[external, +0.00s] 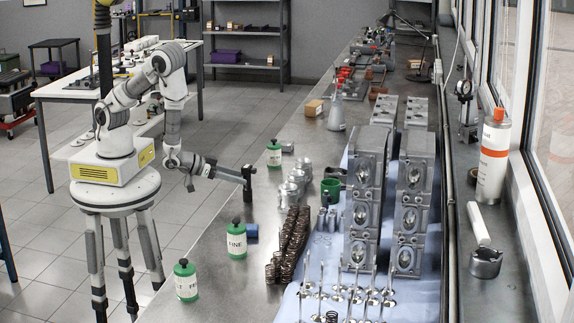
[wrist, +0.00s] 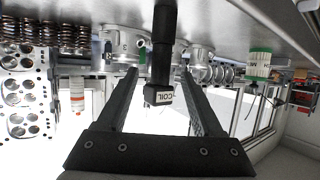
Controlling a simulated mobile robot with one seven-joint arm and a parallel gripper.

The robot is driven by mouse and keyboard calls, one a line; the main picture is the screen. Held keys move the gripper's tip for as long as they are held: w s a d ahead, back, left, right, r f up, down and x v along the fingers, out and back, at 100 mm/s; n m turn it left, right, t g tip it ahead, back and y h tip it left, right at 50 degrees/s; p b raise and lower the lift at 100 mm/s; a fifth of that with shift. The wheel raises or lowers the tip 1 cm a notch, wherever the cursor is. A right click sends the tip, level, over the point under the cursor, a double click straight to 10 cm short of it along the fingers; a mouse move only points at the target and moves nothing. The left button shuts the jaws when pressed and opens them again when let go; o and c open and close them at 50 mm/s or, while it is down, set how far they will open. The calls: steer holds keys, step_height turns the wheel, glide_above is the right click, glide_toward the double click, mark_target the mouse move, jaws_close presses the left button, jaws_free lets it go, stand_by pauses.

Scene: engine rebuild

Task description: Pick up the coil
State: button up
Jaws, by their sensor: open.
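In the external view the coil (external: 248,183) stands upright near the left edge of the bench. My gripper (external: 239,175) reaches it from the left, with its fingers at the coil's height. The gripper is open and holds nothing.
The bench (external: 215,285) is crowded right of the coil: pistons (external: 290,192), springs (external: 292,240), a green cup (external: 330,190) and engine heads (external: 365,190).

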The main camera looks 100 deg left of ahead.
mark_target(252, 182)
steer(key=shift+b+x, duration=0.95)
steer(key=shift+b, duration=1.5)
steer(key=shift+f+b, duration=0.2)
steer(key=shift+b, duration=0.25)
steer(key=x, duration=0.5)
steer(key=shift+w+a, duration=0.1)
jaws_close()
steer(key=shift+r, duration=0.1)
